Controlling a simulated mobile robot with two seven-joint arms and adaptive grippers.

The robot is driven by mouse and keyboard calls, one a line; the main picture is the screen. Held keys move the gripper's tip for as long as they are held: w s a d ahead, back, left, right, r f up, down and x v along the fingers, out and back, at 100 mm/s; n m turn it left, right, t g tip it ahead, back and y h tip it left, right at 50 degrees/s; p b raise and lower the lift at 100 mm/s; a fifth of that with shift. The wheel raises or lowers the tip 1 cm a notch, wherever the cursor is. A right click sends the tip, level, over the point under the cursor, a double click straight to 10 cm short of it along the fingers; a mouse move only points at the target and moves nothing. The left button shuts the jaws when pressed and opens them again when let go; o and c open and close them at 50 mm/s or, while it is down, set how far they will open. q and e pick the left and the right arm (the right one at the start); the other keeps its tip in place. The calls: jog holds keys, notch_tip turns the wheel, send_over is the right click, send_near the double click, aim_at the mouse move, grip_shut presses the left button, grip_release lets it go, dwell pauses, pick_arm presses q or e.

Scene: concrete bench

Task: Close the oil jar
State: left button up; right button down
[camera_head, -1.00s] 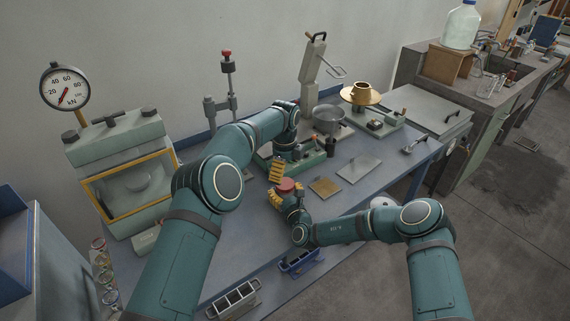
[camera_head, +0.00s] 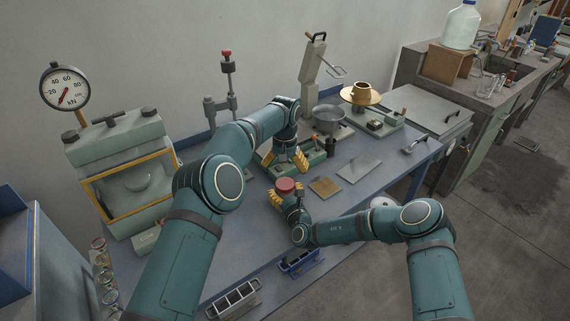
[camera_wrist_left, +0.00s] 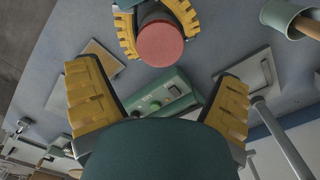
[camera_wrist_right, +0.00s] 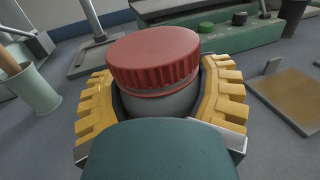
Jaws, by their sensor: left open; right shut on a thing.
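The oil jar is grey with a ribbed red lid (camera_wrist_right: 153,62) sitting on its top; the grey jar body (camera_wrist_right: 160,101) shows below the lid in the right wrist view. The lid also shows in the head view (camera_head: 285,184) and the left wrist view (camera_wrist_left: 160,44). My right gripper (camera_wrist_right: 160,95) is shut on the jar body, a yellow finger on each side, below the lid. My left gripper (camera_head: 287,160) is open and empty, above and behind the jar in the head view. Its fingers (camera_wrist_left: 160,100) are wide apart in the left wrist view, with the lid beyond them. Whether the lid is tight cannot be told.
A green control box (camera_wrist_right: 215,32) stands behind the jar. A tan plate (camera_head: 325,187) and a grey plate (camera_head: 360,167) lie to its right. A grey-green cup (camera_wrist_right: 34,90) with a wooden handle stands left of the jar. Empty racks (camera_head: 233,300) are at the front edge.

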aim_at(285, 183)
pick_arm(q)
jog(key=n, duration=0.5)
jog(key=shift+r, duration=0.2)
jog(key=n, duration=0.3)
jog(key=shift+n, duration=0.4)
jog(key=n, duration=0.5)
jog(key=shift+r, duration=0.2)
jog(key=n, duration=0.5)
jog(key=shift+r, duration=0.15)
jog(key=shift+f, duration=4)
